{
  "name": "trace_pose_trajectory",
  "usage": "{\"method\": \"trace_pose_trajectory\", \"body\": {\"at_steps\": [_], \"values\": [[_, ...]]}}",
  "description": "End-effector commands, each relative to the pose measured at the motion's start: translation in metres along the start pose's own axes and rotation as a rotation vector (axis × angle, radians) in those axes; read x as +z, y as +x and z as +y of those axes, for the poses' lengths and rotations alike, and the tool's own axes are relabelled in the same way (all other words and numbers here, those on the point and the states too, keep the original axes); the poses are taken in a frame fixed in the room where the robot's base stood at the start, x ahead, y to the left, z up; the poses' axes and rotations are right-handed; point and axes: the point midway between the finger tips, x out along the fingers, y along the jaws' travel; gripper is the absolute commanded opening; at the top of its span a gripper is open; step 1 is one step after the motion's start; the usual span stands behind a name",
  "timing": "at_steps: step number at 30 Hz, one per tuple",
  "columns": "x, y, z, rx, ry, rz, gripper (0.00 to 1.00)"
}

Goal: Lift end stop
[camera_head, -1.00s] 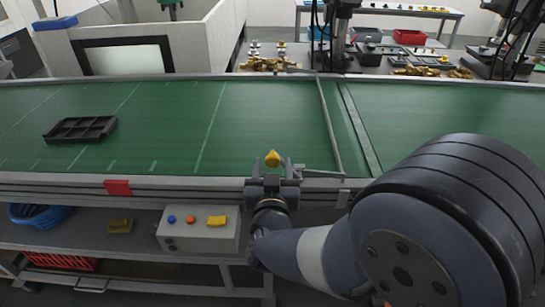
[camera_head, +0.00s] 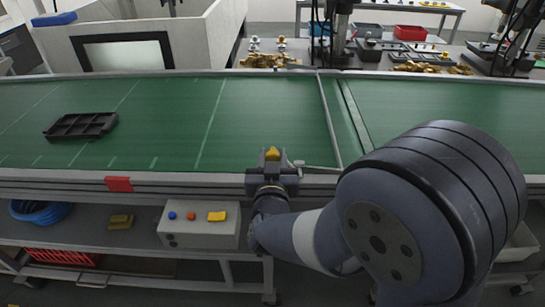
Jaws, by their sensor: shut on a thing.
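The end stop (camera_head: 329,112) is a thin grey bar lying across the green conveyor belt, right of the middle. A thin grey rod (camera_head: 317,166) runs left from its near end toward my gripper, with a pale tip at its left. My gripper (camera_head: 272,158) is at the near rail of the conveyor. It is shut on a small yellow piece (camera_head: 272,153), which shows between the fingertips. Whether this yellow piece joins the rod is hidden by the fingers. I cannot tell if the bar is clear of the belt.
A black divided tray (camera_head: 80,125) lies on the belt at left. A red tag (camera_head: 119,184) is on the near rail. A control box (camera_head: 199,225) with buttons stands below it. My arm covers the lower right. The belt between tray and end stop is clear.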

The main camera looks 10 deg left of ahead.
Motion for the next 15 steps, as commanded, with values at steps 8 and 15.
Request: {"method": "trace_pose_trajectory", "body": {"at_steps": [8, 15], "values": [[0.0, -0.0001, -0.0002, -0.001, 0.0, 0.0, 0.0], [0.0022, -0.0002, -0.0025, -0.001, -0.023, -0.001, 0.0]]}}
